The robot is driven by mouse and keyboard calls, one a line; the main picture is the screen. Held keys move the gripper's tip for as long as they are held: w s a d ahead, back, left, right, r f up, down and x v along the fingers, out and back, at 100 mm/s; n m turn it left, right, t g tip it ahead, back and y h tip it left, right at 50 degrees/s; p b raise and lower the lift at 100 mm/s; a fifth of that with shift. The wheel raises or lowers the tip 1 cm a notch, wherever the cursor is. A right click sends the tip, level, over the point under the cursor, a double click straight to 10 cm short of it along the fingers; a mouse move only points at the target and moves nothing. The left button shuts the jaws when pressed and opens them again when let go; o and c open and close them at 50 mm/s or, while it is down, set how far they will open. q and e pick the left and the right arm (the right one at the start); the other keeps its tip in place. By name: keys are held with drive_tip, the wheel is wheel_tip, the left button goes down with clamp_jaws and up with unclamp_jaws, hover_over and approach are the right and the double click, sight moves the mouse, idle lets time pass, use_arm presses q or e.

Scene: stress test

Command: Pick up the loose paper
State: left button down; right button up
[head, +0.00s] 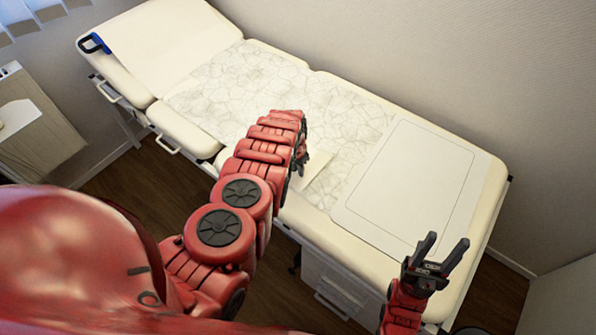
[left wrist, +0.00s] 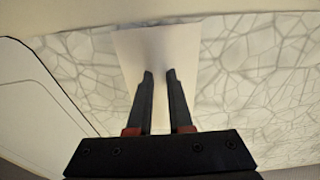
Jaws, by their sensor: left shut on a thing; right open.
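The loose paper (head: 317,166) is a plain white sheet at the near edge of the exam bed, partly hidden behind my left gripper (head: 301,160) in the head view. In the left wrist view the white paper (left wrist: 185,45) lies over the crackle-patterned cover, and the fingers of my left gripper (left wrist: 159,76) are shut on it, with a shaded fold at their tips. My right gripper (head: 446,243) is open and empty, in front of the bed's right end.
The cream exam bed (head: 492,205) runs diagonally across the view, with a crackle-patterned cover (head: 245,85) and a white outlined pad (head: 415,180). A wooden cabinet (head: 45,140) stands at left. Walls close off the back.

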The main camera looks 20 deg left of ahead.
use_arm(q)
drive_tip(key=shift+r, duration=0.45)
drive_tip(key=shift+s+d+r+b, duration=0.1)
drive_tip(key=shift+s+r+b, duration=0.1)
drive_tip(key=shift+r, duration=0.25)
drive_tip(key=shift+s+d+r+b, duration=0.1)
drive_tip(key=shift+r+b, duration=0.1)
drive_tip(key=shift+r, duration=0.2)
drive_tip(key=s, duration=0.1)
drive_tip(key=s+d, duration=0.1)
drive_tip(key=s, duration=0.1)
drive_tip(key=s+d+p, duration=0.1)
drive_tip(key=shift+s+r, duration=0.2)
drive_tip(key=shift+r, duration=0.15)
drive_tip(key=s+d+p, duration=0.1)
drive_tip(key=s+p, duration=0.1)
drive_tip(key=s, duration=0.1)
drive_tip(key=s+d+p, duration=0.2)
drive_tip(key=s, duration=0.1)
drive_tip(key=s+d+r+p, duration=0.1)
drive_tip(key=s+p, duration=0.1)
drive_tip(key=s, duration=0.1)
drive_tip(key=shift+d, duration=0.15)
drive_tip(key=shift+s+r+p, duration=0.3)
drive_tip(key=shift+p, duration=0.45)
wheel_tip(320, 180, up, 5)
drive_tip(key=p, duration=0.5)
drive_tip(key=shift+r, duration=0.1)
